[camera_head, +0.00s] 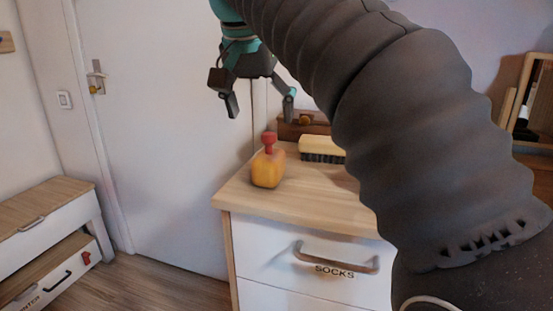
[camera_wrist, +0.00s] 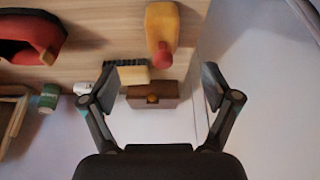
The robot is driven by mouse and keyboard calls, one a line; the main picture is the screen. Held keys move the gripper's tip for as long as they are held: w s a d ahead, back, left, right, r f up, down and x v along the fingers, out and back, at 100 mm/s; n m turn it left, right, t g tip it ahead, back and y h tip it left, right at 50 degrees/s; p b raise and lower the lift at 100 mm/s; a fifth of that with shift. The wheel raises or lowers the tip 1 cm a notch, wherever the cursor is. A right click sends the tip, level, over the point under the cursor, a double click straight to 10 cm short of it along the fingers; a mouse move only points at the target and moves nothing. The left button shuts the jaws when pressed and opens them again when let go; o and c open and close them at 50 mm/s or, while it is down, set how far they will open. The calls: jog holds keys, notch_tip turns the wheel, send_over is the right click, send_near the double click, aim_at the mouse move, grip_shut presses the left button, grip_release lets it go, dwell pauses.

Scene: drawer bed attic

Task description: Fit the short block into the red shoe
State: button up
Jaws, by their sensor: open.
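A yellow-orange block with a red knob, probably the short block (camera_head: 267,170), stands on the wooden dresser top near its left edge. It also shows in the wrist view (camera_wrist: 161,27), beyond my fingertips. The red shoe (camera_wrist: 46,32) lies at the top left of the wrist view on the same wooden top, its dark opening visible and part of it cut off by the frame. In the head view my arm seems to hide it. My gripper (camera_head: 260,108) is open and empty above the back of the dresser, clear of the block; both fingers show in the wrist view (camera_wrist: 159,75).
A brush (camera_head: 322,148) and a brown box (camera_head: 302,126) with a round knob stand behind the block. A green can (camera_wrist: 48,97) and a white container (camera_wrist: 82,88) are left of my gripper in the wrist view. A white door (camera_head: 165,120) rises behind the dresser (camera_head: 300,207).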

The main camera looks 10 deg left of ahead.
aim_at(267, 155)
jog(key=x, duration=0.7)
jog(key=shift+w+a+f, duration=0.2)
jog(key=shift+w+f, duration=0.05)
jog(key=shift+w, duration=0.15)
jog(key=shift+b+x, duration=0.65)
jog(key=shift+x, duration=2.3)
jog(key=shift+w, duration=0.1)
jog(key=shift+r, duration=0.1)
jog(key=c, duration=1.3)
